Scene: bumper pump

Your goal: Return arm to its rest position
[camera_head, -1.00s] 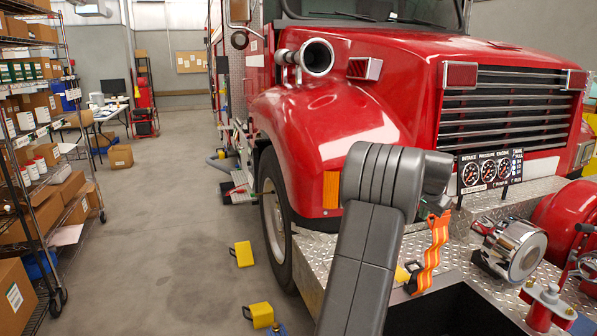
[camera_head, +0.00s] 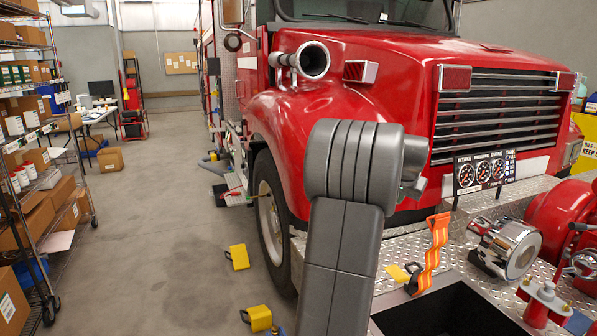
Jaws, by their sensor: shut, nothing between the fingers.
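My grey arm rises from the bottom centre of the head view to a thick banded joint in front of the truck's fender. A short grey part of my arm shows just right of that joint. The red fire truck (camera_head: 330,108) stands behind my arm. Its diamond-plate bumper (camera_head: 398,247) carries a gauge panel (camera_head: 484,172), an orange strap (camera_head: 431,255) and a chrome-capped fitting (camera_head: 509,246).
A dark open recess (camera_head: 440,312) lies in the bumper. A red rounded housing (camera_head: 567,222) is at the right. Yellow blocks (camera_head: 238,257) lie on the floor by the front wheel (camera_head: 269,222). Shelves with boxes (camera_head: 40,215) line the left. The aisle floor (camera_head: 150,225) is mostly clear.

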